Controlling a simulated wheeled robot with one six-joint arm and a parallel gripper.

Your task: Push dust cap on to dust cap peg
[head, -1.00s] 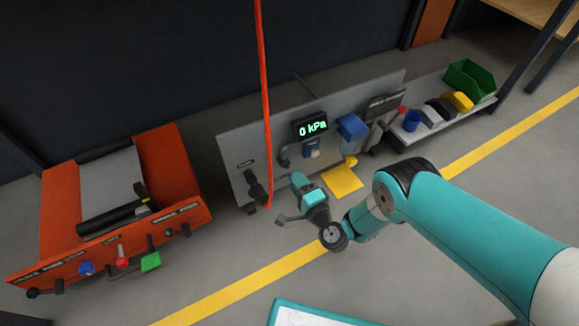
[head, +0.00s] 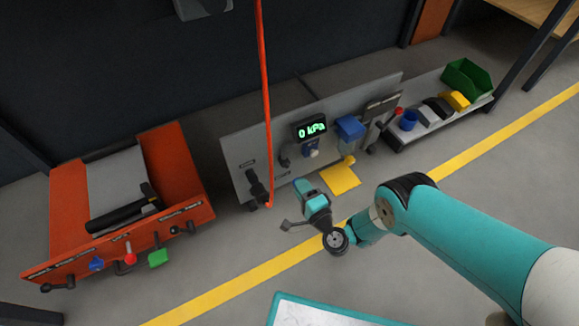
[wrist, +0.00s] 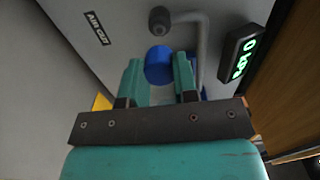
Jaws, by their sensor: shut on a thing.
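The dust cap, a round blue piece (wrist: 159,65), sits between the two teal fingers of my gripper (wrist: 158,78) in the wrist view. My gripper is shut on it, close in front of the grey panel (wrist: 85,55). In the head view my gripper (head: 299,184) is at the lower front of that panel, and the cap is too small to make out clearly. I cannot pick out the dust cap peg for certain. A dark round fitting (wrist: 159,18) on a bent grey pipe (wrist: 202,45) is just above the cap in the wrist view, apart from it.
A display (head: 311,129) reads 0 kPa. A red hose (head: 264,100) hangs before the panel. A blue box (head: 350,128) and yellow plate (head: 340,178) are to the right, with a shelf of bins (head: 440,125) beyond. An orange conveyor (head: 185,165) stands left, with clear floor between.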

